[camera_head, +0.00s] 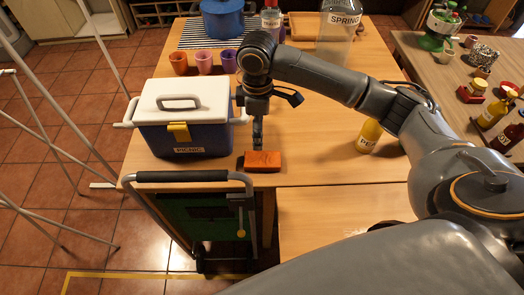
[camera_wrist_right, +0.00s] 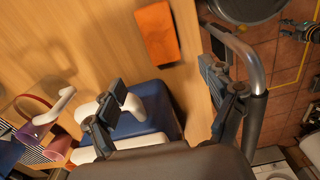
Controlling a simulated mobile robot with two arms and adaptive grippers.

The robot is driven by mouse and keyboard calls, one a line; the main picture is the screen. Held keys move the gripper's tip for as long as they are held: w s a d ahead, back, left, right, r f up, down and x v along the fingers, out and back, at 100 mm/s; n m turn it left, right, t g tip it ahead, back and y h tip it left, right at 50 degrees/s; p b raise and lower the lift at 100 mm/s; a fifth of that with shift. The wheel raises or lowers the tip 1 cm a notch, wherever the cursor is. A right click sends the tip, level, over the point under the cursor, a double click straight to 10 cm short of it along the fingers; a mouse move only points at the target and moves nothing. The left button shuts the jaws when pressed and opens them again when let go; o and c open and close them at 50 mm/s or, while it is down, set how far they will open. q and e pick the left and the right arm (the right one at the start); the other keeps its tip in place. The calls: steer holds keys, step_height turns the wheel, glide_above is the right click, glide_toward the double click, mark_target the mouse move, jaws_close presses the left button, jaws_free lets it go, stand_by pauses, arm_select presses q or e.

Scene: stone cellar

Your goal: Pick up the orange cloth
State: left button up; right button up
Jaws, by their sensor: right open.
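The orange cloth (camera_head: 262,161) is a small folded block lying flat on the wooden table near its front edge, just right of the picnic cooler. It also shows in the right wrist view (camera_wrist_right: 157,33), above the space between my fingers. My right gripper (camera_head: 258,143) points down close behind the cloth, beside the cooler's right side. In the wrist view its two fingers stand wide apart and empty (camera_wrist_right: 165,80). In the head view the fingertips look near the cloth, but I cannot tell if they touch it. My left gripper is not seen in the head view.
The blue and white cooler (camera_head: 187,118) stands close to the left of my right gripper. A trolley with a black handle (camera_head: 195,176) stands at the table's front edge. Several cups (camera_head: 204,61) stand behind the cooler. A yellow bottle (camera_head: 368,135) is to the right, with bare table between.

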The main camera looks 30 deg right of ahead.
glide_above(258, 158)
steer(key=f, duration=0.6)
steer(key=shift+s, duration=0.2)
steer(key=shift+w+d+f, duration=0.1)
steer(key=shift+f, duration=0.2)
steer(key=shift+f+p, duration=0.4)
steer(key=shift+f, duration=0.25)
step_height(258, 158, down, 4)
steer(key=shift+r, duration=0.25)
steer(key=shift+f+p, duration=0.25)
steer(key=shift+p, duration=0.05)
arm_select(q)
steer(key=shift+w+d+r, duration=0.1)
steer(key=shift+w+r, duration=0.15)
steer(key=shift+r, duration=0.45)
arm_select(e)
steer(key=c, duration=1)
